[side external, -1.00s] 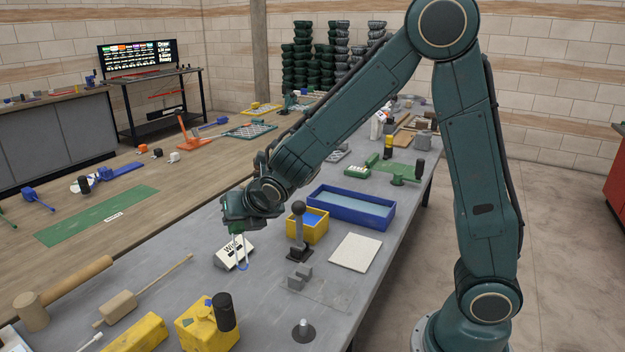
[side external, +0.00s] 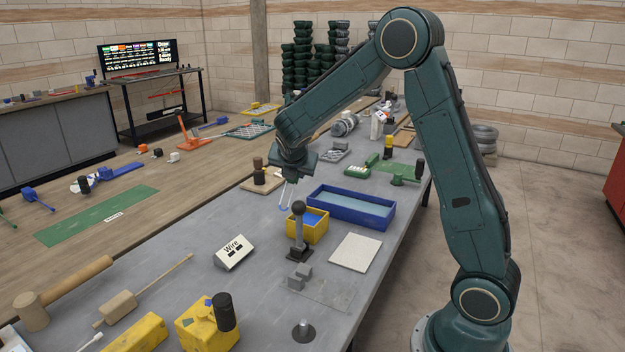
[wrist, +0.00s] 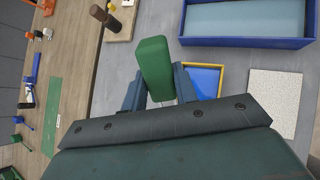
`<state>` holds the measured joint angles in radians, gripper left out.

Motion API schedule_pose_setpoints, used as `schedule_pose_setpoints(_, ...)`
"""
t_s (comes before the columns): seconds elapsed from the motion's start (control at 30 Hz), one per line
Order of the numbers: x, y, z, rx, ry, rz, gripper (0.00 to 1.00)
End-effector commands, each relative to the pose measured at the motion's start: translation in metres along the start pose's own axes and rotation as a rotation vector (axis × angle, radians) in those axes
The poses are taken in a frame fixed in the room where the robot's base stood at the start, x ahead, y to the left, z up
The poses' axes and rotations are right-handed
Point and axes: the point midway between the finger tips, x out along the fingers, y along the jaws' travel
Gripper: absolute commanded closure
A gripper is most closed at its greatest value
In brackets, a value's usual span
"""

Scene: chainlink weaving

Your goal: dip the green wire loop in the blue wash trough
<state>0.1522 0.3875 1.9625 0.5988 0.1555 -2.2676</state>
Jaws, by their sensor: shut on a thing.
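The green wire loop shows in the wrist view as a thick green handle (wrist: 155,67) between the fingers of my gripper (wrist: 158,92). My gripper is shut on this handle. In the side view my gripper (side external: 291,171) hangs over the bench, and the thin pale wire end (side external: 286,194) points down below it. The blue wash trough (side external: 352,213) stands to the right of the loop, apart from it, with pale blue liquid inside. It also shows at the upper right of the wrist view (wrist: 240,42).
A yellow tub (side external: 308,235) with blue inside stands just in front of the trough. A wooden block with dark peg (side external: 260,181) stands left of my gripper.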

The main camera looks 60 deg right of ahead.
Motion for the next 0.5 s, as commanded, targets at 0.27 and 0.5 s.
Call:
schedule_pose_setpoints(0.27,0.035,-0.064,0.069,0.239,-0.074,-0.254,0.95)
schedule_pose_setpoints(0.5,0.052,-0.132,0.116,0.461,-0.140,-0.489,0.95)
